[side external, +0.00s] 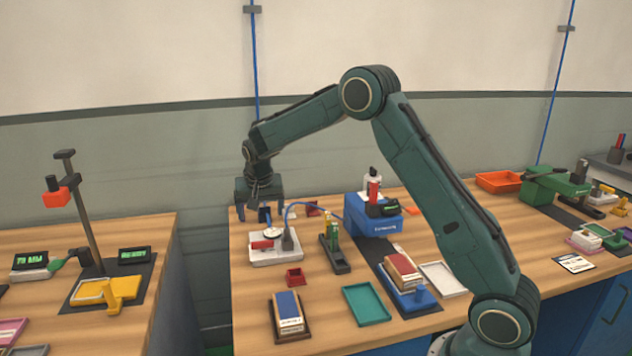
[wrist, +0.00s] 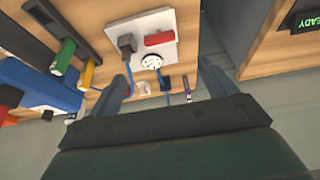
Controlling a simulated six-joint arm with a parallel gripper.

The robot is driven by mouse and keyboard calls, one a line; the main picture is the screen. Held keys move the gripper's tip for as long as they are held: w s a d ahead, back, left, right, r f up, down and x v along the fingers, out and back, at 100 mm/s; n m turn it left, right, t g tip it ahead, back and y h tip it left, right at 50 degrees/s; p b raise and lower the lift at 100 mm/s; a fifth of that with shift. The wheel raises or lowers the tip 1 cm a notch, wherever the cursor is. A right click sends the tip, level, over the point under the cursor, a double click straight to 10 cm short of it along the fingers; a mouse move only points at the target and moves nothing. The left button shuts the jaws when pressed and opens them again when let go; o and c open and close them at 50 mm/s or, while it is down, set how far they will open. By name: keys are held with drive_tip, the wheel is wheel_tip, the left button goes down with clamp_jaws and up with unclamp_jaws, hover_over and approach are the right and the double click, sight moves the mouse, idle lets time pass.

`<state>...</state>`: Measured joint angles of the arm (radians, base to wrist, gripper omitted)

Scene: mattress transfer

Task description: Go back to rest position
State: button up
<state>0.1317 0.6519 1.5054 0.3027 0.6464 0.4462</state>
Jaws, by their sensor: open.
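My gripper (side external: 261,212) hangs with its fingers down over the back left corner of the middle workbench (side external: 250,300). In the wrist view my gripper (wrist: 162,75) has its two fingers spread wide apart with nothing held between them. Just in front of it is a white board (side external: 278,257) with a round white disc (side external: 273,233), a red block (side external: 262,245) and a dark grey block with a blue cable. The white board (wrist: 143,30) also shows in the wrist view, with the disc (wrist: 151,61) near the gap between the fingers.
A blue machine (side external: 374,217) and a holder with green and yellow sticks (side external: 334,248) stand to the right. Small trays, including a teal one (side external: 366,304), lie in front. A gap separates the left bench, which carries a tall stand (side external: 86,215).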

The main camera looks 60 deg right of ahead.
drive_tip(key=shift+r, duration=0.1)
drive_tip(key=s+a+r+n+t+y, duration=0.15)
drive_tip(key=s+a+r, duration=0.25)
drive_tip(key=s+r, duration=0.45)
drive_tip(key=s+a+r+n, duration=0.3)
drive_tip(key=s+a+r, duration=0.1)
drive_tip(key=s+r, duration=0.4)
drive_tip(key=s+a+f+n+y, duration=0.1)
drive_tip(key=s+a+n, duration=0.1)
drive_tip(key=s, duration=0.9)
drive_tip(key=s+a+f+n+y, duration=0.1)
drive_tip(key=s+a, duration=0.3)
drive_tip(key=s, duration=0.7)
drive_tip(key=shift+s+f+n+t, duration=0.2)
drive_tip(key=shift+n+t, duration=0.25)
drive_tip(key=shift+n, duration=0.4)
